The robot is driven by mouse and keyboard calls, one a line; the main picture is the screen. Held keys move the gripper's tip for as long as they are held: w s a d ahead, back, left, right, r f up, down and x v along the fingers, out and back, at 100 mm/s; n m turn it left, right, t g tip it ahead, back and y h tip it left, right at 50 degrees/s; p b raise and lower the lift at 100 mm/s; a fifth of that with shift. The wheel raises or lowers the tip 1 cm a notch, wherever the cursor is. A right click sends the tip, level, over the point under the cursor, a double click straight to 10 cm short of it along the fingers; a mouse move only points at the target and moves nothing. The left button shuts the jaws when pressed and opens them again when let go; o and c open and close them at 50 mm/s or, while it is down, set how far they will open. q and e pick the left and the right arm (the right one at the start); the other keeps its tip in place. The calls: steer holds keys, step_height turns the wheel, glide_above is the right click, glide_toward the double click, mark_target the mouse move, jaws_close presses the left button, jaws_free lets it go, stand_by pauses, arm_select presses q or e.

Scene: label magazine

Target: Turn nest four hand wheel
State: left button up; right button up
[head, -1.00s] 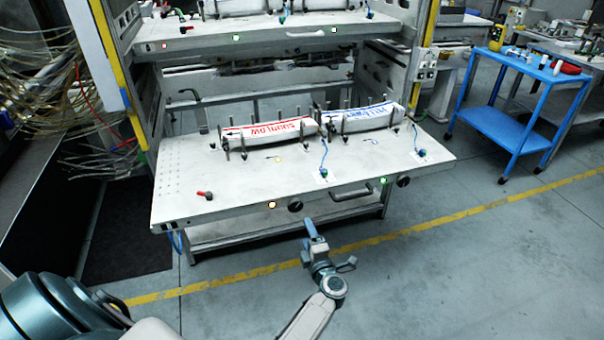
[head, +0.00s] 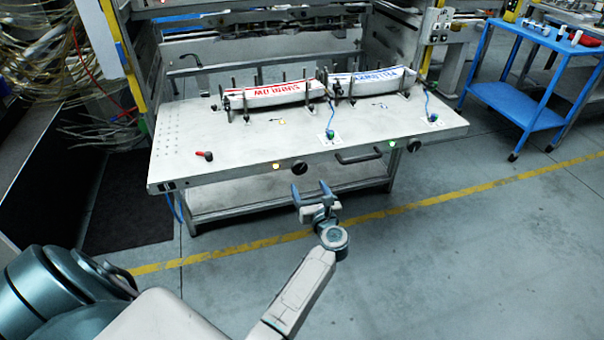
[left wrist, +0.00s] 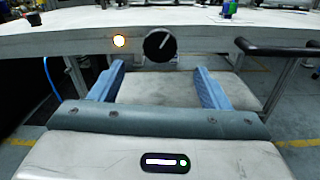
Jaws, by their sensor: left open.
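Two black round hand wheels sit on the front edge of the lower white shelf (head: 190,130): a left wheel (head: 299,168) beside an amber light and a right wheel (head: 414,146) beside a green light. I cannot read any nest number. My left gripper (head: 311,190) is open and empty, just in front of and below the left wheel. In the left wrist view the left wheel (left wrist: 160,45) stands beyond and above the spread blue fingers (left wrist: 159,72), not touched by them; its pale pointer mark leans up and right. My right gripper is not in view.
A dark bar handle (head: 358,156) sits between the wheels; it also shows in the left wrist view (left wrist: 275,48). A blue cart (head: 520,95) stands right. The floor in front is clear.

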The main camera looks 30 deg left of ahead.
mark_target(300, 169)
arm_select(q)
steer(key=p+x, duration=0.1)
steer(key=x, duration=0.6)
steer(key=shift+w+a, duration=0.25)
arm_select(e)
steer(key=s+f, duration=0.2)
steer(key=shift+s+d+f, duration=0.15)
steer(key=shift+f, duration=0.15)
arm_select(q)
steer(key=c, duration=1)
steer(key=shift+o, duration=0.2)
steer(key=shift+m, duration=0.3)
